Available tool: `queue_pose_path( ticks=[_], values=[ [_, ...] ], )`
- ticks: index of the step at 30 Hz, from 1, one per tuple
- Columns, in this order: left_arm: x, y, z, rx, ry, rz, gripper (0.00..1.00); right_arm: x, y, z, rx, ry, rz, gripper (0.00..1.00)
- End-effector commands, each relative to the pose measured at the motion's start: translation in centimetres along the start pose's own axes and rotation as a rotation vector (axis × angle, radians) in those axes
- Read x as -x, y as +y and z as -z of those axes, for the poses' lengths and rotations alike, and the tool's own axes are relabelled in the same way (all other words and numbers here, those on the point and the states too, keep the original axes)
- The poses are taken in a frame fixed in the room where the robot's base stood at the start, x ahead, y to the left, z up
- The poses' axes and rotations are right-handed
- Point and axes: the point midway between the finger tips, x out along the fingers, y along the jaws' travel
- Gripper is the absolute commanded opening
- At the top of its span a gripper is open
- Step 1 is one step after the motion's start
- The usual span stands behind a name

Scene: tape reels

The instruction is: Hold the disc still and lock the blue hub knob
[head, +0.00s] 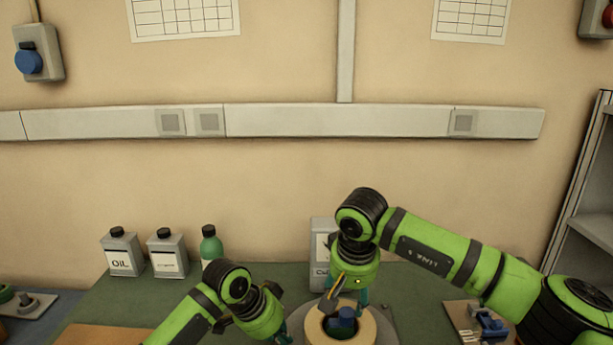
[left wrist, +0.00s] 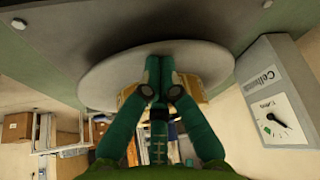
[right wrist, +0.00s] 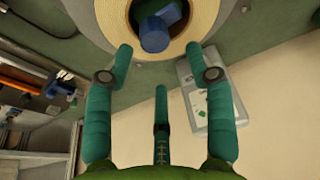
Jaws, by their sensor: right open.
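A tan tape roll (head: 369,325) sits on a grey disc (head: 389,336) at the bottom of the head view. The blue hub knob (head: 342,320) stands in its centre and shows in the right wrist view (right wrist: 154,36). My right gripper (head: 346,296) is open and empty above the roll; its fingers (right wrist: 166,55) are apart on either side, short of the knob. My left gripper (head: 284,333) is at the roll's left. In the left wrist view its fingertips (left wrist: 159,62) are together over the grey disc (left wrist: 110,78); I cannot tell whether they touch it.
A grey box with a dial (left wrist: 272,108) stands beside the disc. Oil cans (head: 121,254) and a green bottle (head: 210,245) stand at the back left. A board with blue parts (head: 488,325) lies right. Green bench is clear between.

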Motion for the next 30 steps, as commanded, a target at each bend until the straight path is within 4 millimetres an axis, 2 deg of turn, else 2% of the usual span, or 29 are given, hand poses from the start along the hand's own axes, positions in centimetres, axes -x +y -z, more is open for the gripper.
queue_pose_path(
  ticks=[1,10,21,23,30],
  values=[
    [-0.5,0.2,-0.5,0.002,-0.014,-0.008,0.0,-0.6,0.0,-0.2,0.0,-0.003,-0.001,0.55],
    [-0.6,0.3,-0.6,0.002,-0.016,-0.009,0.0,-3.3,0.0,-0.9,0.0,-0.003,0.0,0.55],
    [-0.6,0.3,-0.6,0.002,-0.017,-0.01,0.0,-3.5,0.0,-0.9,0.011,-0.001,0.002,0.55],
    [-0.6,0.3,-0.6,0.002,-0.018,-0.01,0.0,-3.5,0.1,-0.9,0.048,-0.001,0.012,0.55],
    [-0.6,0.3,-0.7,0.002,-0.018,-0.01,0.0,-3.5,0.1,-0.9,0.369,0.0,0.094,0.55]
  ],
)
